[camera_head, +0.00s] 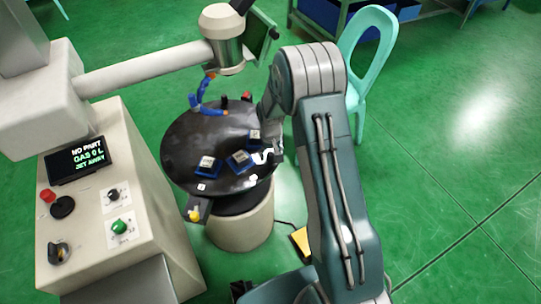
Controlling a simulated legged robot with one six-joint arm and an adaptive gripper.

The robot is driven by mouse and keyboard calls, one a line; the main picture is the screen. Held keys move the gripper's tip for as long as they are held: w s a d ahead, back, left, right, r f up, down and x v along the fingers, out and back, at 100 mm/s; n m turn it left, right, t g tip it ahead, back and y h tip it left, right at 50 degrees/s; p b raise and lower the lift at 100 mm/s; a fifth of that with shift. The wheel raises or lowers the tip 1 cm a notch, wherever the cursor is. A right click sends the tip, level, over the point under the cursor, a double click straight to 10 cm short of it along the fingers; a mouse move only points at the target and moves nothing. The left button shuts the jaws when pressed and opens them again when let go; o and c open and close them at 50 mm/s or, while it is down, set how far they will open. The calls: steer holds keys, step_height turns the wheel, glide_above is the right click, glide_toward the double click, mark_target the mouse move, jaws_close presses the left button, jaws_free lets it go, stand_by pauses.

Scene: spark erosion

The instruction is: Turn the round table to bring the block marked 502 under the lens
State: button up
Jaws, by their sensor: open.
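The round table (190,130) is a dark, glossy disc on a cream pedestal. Several small metal blocks on blue holders sit near its front and right: one block (207,162) at front, one (240,156) to its right, and one (254,134) near the right rim. Their markings are too small to read, so I cannot tell which is 502. The lens head (224,45) is a cream and metal cylinder on a horizontal arm above the table's far side. My gripper (266,156) is open at the table's right edge, partly hidden by my arm; contact is unclear.
A cream control cabinet (150,215) with a screen (78,160) reading "NO PART" and several knobs stands left. A jointed blue hose (200,98) rises from the table's far side. A yellow pedal (301,241) lies on the floor. A pale turquoise chair (366,80) stands behind my arm.

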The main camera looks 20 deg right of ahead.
steer(key=shift+f, duration=0.65)
jaws_close()
steer(key=shift+d, duration=0.1)
